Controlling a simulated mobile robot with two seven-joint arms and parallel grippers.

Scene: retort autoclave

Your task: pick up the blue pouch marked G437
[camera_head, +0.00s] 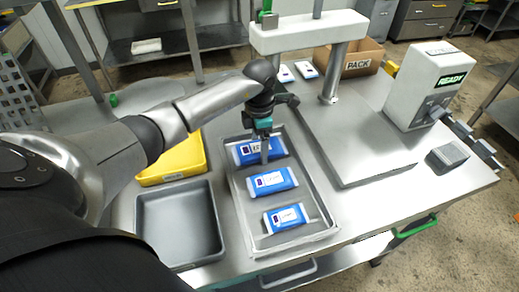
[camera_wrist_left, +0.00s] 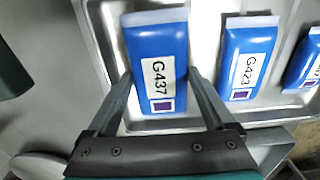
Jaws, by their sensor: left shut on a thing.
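The blue pouch marked G437 (camera_wrist_left: 157,58) lies in the metal tray, between the fingers of my left gripper (camera_wrist_left: 160,85). In the head view this pouch (camera_head: 243,155) is the farthest of three in the tray, partly covered by my left gripper (camera_head: 265,158). The left gripper points down and is shut on the pouch's two long sides. The pouch appears to rest on the tray floor. My right gripper is not in view.
The metal tray (camera_head: 236,207) also holds a blue pouch marked G423 (camera_wrist_left: 241,65) and a third blue pouch (camera_head: 286,217). A grey bin (camera_head: 147,222) and a yellow bin (camera_head: 203,158) stand to the left. A press (camera_head: 329,80) and a READY display box (camera_head: 428,85) stand to the right.

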